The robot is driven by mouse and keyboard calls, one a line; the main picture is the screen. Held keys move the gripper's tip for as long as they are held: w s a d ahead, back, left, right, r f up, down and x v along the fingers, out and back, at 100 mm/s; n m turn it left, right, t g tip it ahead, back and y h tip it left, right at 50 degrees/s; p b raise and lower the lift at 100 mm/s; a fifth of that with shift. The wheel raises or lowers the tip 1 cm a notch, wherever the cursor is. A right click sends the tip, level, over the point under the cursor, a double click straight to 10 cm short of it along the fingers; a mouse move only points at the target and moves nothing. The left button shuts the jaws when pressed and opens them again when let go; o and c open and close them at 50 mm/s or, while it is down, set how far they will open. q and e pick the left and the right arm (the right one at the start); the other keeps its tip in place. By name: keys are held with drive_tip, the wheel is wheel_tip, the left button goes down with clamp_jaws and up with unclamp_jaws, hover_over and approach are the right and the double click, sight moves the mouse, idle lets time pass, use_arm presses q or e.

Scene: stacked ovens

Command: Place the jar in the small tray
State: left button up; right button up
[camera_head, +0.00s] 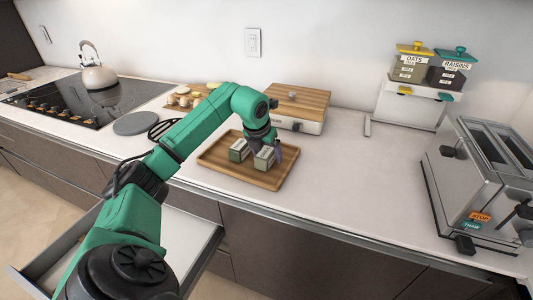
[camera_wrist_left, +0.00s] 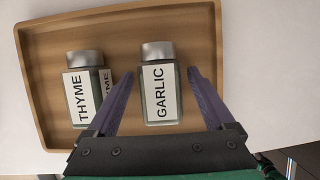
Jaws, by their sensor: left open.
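A small wooden tray (camera_head: 222,170) lies on the counter with two labelled spice jars in it. In the left wrist view the THYME jar (camera_wrist_left: 83,90) and the GARLIC jar (camera_wrist_left: 160,90) lie side by side in the tray (camera_wrist_left: 205,20), with silver lids. In the head view the two jars (camera_head: 238,150) are small and their labels are unreadable. My left gripper (camera_wrist_left: 160,78) is open over the tray, its purple fingers on either side of the GARLIC jar, with visible gaps. It also shows in the head view (camera_head: 272,148) beside the right-hand jar. My right gripper is out of view.
Behind the tray stands a white appliance with a wooden top (camera_head: 300,105). A toaster (camera_head: 470,185) and a rack with OATS and RAISINS canisters (camera_head: 425,80) stand right. A stovetop with a kettle (camera_head: 98,78) is left. A drawer (camera_head: 195,255) is open below. Counter right of the tray is clear.

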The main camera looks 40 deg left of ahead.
use_arm(q)
drive_tip(key=v, duration=1.2)
